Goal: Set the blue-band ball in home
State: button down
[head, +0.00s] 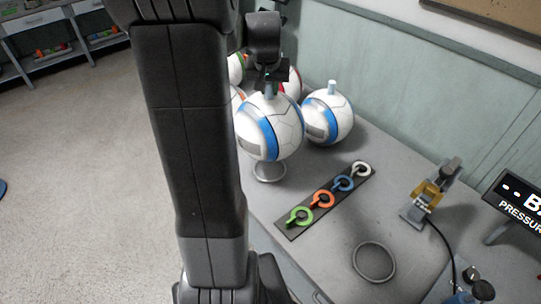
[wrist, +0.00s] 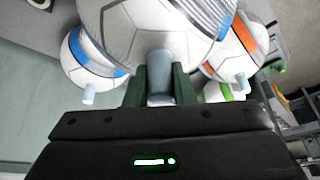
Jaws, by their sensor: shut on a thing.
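My gripper (head: 269,80) is shut on the pale stem on top of a white ball with a blue band (head: 267,132). In the wrist view both fingers of my gripper (wrist: 160,84) close around that stem, and the held ball (wrist: 130,28) fills the top. In the head view the held ball hangs upright over a small grey ring stand (head: 269,172); I cannot tell whether they touch. A second blue-band ball (head: 330,117) stands just right and behind; it also shows in the wrist view (wrist: 88,58). An empty dark ring (head: 374,262) lies on the table front.
More balls (head: 236,68) stand behind, partly hidden by my arm; one has an orange band (wrist: 243,38). A dark strip (head: 326,201) holds green, orange, blue and white ring tags. A yellow-grey press device (head: 428,196) and a display (head: 520,203) are at right. A wall borders the table.

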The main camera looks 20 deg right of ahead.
notch_tip(320, 180, down, 10)
jog(key=shift+r+p, duration=0.25)
jog(key=shift+p, duration=0.25)
jog(key=shift+f, duration=0.2)
jog(key=c, duration=1.2)
grip_release()
jog(key=shift+c, duration=0.2)
jog(key=shift+r, duration=0.1)
jog(key=b+v, duration=0.1)
jog(key=v, duration=1.1)
jog(key=shift+r, duration=0.15)
